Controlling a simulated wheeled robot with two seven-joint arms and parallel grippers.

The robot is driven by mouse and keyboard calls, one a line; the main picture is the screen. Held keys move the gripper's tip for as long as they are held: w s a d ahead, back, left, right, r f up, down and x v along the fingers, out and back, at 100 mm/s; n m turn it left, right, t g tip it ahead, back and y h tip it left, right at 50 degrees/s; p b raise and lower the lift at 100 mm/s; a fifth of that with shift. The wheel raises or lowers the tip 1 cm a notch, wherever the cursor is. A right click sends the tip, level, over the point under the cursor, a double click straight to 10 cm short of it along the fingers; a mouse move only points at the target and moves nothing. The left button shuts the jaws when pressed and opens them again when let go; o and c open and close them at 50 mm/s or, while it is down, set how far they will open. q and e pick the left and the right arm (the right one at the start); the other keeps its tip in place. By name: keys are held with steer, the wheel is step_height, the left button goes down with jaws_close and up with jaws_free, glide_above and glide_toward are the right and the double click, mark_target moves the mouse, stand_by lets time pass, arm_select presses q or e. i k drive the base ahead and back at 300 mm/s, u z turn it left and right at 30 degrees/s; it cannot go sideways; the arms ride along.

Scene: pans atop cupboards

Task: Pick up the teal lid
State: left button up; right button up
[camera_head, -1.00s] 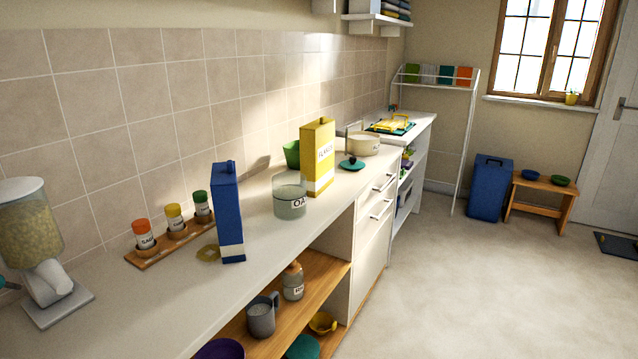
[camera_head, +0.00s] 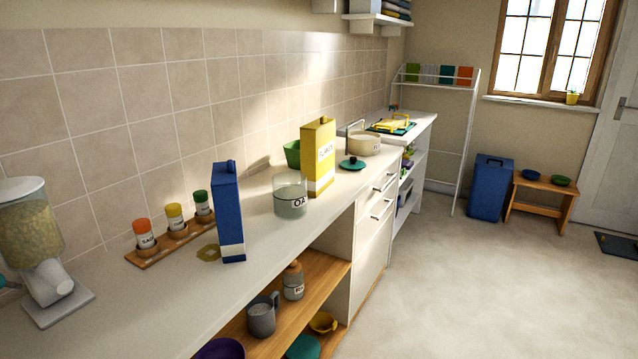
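The teal lid (camera_head: 352,164) with a dark knob lies on the white counter (camera_head: 260,248), in front of a cream pot (camera_head: 364,144) and to the right of a yellow box (camera_head: 318,157). It is small and far off in this view. Neither of my grippers shows in the head view.
On the counter stand a glass jar (camera_head: 290,195), a green bowl (camera_head: 292,153), a blue carton (camera_head: 228,212), a spice rack (camera_head: 172,240) and a dispenser (camera_head: 36,250). A shelf (camera_head: 318,285) below holds a grey mug (camera_head: 262,315). The floor (camera_head: 480,285) to the right is clear.

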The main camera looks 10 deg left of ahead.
mark_target(352, 165)
steer(key=z, duration=0.5)
steer(key=k, duration=0.6)
steer(key=z, duration=0.75)
steer(key=i, duration=4.35)
steer(key=u, duration=1.05)
steer(key=i, duration=1.4)
steer(key=u, duration=2.1)
steer(key=i, duration=0.7)
steer(key=u, duration=0.4)
